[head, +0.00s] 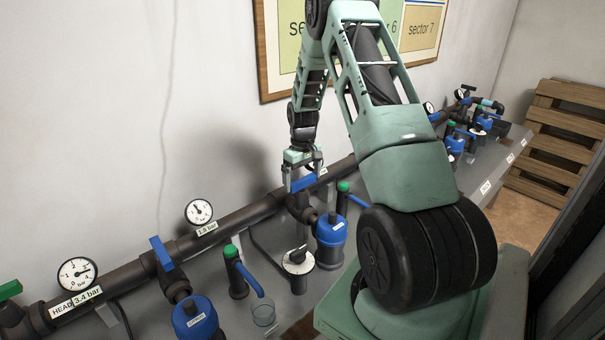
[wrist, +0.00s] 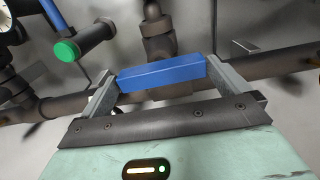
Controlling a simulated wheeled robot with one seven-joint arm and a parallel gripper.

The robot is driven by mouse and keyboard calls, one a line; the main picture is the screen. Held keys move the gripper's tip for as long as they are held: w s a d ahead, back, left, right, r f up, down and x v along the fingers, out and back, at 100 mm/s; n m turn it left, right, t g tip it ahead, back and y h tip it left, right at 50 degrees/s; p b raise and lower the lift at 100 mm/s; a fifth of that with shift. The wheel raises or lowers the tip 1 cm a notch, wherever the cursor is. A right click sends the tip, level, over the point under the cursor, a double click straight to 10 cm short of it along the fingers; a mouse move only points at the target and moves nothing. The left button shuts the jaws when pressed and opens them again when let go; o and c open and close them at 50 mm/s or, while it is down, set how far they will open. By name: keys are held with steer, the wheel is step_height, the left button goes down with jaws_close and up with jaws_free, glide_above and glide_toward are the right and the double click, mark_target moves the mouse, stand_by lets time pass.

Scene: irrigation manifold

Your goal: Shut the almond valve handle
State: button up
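A blue bar handle (head: 303,184) sits on a valve at the dark main pipe, under my gripper in the head view. No almond label is readable on it. In the wrist view the blue handle (wrist: 162,73) lies crosswise between my two fingertips, roughly in line with the main pipe. My gripper (head: 303,180) is at the handle, its fingers wide apart, one at each end of the bar. In the wrist view the fingertips of my gripper (wrist: 161,72) look very near or touching the bar ends; I cannot tell if they press on it.
Another blue handle (head: 160,253) stands to the left, above a blue filter (head: 195,318). A blue filter (head: 331,229), a black-and-white dial (head: 298,261) and a green-capped pipe (head: 236,270) stand close by. Gauges (head: 199,212) line the wall.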

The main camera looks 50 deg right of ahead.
mark_target(303, 179)
step_height(303, 179, up, 17)
steer(key=b, duration=0.3)
steer(key=shift+r+b, duration=0.2)
steer(key=shift+b, duration=0.2)
steer(key=a+n, duration=0.4)
steer(key=a, duration=2.7)
steer(key=s+a+f+n+y, duration=0.1)
steer(key=s+a+n, duration=0.2)
steer(key=s+a, duration=0.95)
steer(key=s+a+f+n, duration=0.3)
steer(key=s+a, duration=0.3)
steer(key=s, duration=0.6)
steer(key=shift+a, duration=0.15)
